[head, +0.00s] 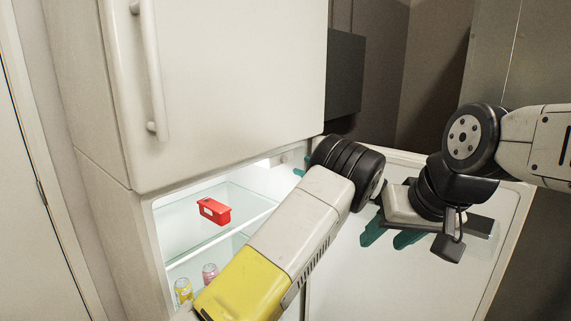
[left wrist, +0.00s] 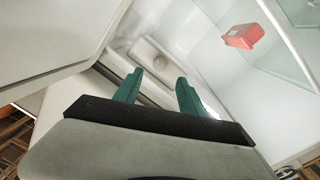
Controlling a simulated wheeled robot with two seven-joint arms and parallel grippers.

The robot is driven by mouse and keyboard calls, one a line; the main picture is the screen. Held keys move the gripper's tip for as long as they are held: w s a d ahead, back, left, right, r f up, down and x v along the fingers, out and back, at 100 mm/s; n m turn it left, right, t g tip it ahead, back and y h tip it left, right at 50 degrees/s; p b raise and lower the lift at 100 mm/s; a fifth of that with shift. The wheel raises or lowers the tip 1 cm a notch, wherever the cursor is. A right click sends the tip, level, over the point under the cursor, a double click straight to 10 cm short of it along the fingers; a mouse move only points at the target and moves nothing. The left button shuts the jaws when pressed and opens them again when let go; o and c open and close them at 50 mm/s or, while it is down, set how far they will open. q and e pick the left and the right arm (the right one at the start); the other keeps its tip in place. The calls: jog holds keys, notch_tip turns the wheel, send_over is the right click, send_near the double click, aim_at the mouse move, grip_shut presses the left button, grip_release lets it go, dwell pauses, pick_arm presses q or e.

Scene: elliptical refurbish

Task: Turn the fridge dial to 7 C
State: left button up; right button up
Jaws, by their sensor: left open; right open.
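The fridge dial (left wrist: 158,62) is a small round knob on a pale oval housing inside the lit fridge, beyond my left fingertips in the left wrist view. Its number marks are too small to read. My left gripper (left wrist: 158,88) is open, with the dial roughly between its teal fingers in the picture and apart from them. In the head view, teal bits of the left gripper (head: 300,171) show at the fridge opening; my left forearm hides the rest, and I cannot make out the dial there. My right gripper (head: 390,235) is open and empty in front of the open fridge door (head: 345,285).
A red box (head: 207,209) sits on the glass shelf (head: 180,235), also seen in the left wrist view (left wrist: 243,36). A yellow can (head: 183,291) and a pink can (head: 210,273) stand below. The closed upper door (head: 230,80) is above the opening.

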aim_at(286, 160)
pick_arm(q)
jog(key=x, duration=0.7)
jog(key=shift+w+a, duration=0.15)
jog(key=shift+w, duration=0.05)
grip_shut()
